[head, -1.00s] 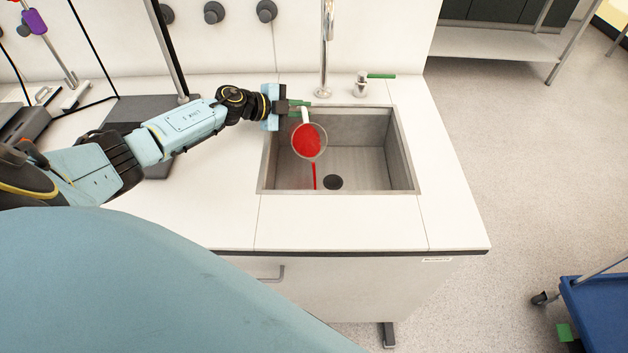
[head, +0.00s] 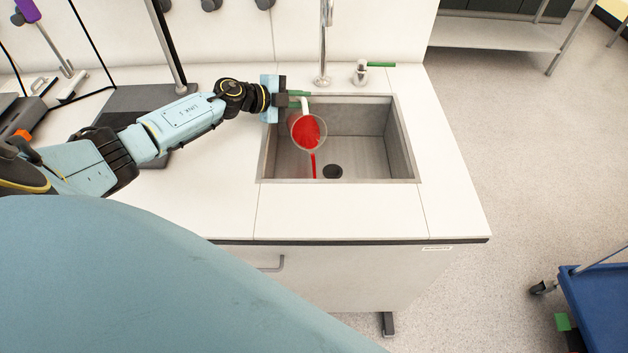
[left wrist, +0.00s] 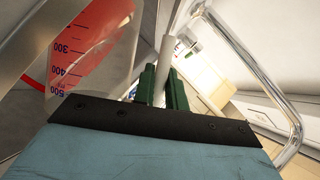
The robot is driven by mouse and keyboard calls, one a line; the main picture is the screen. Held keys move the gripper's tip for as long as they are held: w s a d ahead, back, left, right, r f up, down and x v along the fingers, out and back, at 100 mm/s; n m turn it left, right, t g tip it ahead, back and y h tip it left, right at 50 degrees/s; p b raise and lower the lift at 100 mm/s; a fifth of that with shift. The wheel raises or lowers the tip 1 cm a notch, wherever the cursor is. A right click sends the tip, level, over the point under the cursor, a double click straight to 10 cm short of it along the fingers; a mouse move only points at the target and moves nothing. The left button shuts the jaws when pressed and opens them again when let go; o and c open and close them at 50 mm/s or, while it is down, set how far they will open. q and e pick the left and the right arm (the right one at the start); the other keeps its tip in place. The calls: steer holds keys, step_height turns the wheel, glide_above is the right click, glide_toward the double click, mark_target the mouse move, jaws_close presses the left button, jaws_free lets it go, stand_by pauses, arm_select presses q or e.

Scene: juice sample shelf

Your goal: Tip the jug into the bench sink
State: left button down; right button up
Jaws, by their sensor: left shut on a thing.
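The jug (head: 308,130) is held tilted over the bench sink, with red liquid inside and a red stream falling from its lip into the basin. The bench sink (head: 360,150) is a grey steel basin with a dark drain (head: 333,172) just right of the stream. My right gripper is not in view.
A tap (head: 323,50) stands behind the sink, and a valve with a green lever (head: 378,65) is to its right. A stand with a dark base (head: 125,100) is left of the sink, under my arm. A blue cart (head: 600,305) stands on the floor at right.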

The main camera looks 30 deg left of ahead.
arm_select(q)
steer(key=shift+s+d+m+t+y+b, duration=0.3)
steer(key=shift+s+d+m+t+b, duration=0.2)
steer(key=shift+s+d+m+b, duration=0.35)
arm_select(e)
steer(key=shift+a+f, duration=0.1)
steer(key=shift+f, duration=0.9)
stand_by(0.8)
